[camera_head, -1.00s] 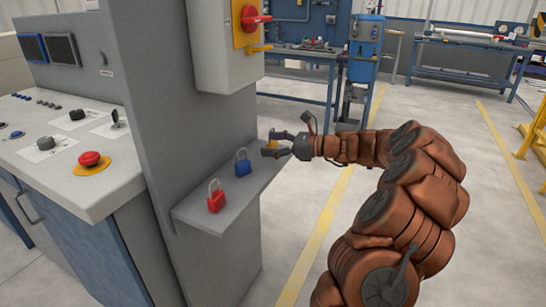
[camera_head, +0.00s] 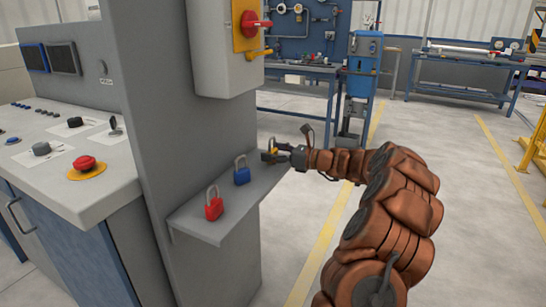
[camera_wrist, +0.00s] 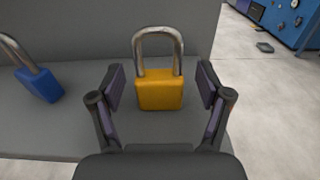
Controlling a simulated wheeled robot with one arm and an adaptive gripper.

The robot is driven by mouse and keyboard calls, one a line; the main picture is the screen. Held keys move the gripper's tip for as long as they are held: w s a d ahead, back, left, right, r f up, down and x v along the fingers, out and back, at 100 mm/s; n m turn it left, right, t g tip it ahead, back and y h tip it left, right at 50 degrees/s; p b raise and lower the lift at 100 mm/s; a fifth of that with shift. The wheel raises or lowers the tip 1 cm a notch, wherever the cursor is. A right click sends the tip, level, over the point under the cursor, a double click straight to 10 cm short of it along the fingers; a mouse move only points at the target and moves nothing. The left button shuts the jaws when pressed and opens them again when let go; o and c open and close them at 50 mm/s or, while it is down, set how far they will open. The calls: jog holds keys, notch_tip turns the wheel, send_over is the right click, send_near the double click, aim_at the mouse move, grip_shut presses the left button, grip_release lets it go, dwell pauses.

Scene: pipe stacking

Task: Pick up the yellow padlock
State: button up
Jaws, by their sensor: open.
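The yellow padlock (camera_wrist: 159,91) stands upright on a grey shelf (camera_wrist: 60,128), its silver shackle up, in the wrist view. My gripper (camera_wrist: 161,82) is open, with one finger on each side of the padlock body and a gap showing on both sides. In the head view the yellow padlock (camera_head: 272,150) is small and partly hidden by my gripper (camera_head: 268,152) at the far end of the shelf.
A blue padlock (camera_head: 242,171) stands left of the yellow one, also in the wrist view (camera_wrist: 41,85). A red padlock (camera_head: 213,205) is nearer on the shelf. A grey panel (camera_head: 170,110) rises behind the shelf. Open floor (camera_head: 295,205) lies to the right.

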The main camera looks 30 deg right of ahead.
jog(key=shift+w+a, duration=0.1)
jog(key=shift+w, duration=0.15)
jog(key=shift+c, duration=0.3)
jog(key=c, duration=1.2)
jog(key=shift+c, duration=0.2)
notch_tip(320, 180, up, 10)
jog(key=p, duration=0.2)
jog(key=shift+p, duration=0.4)
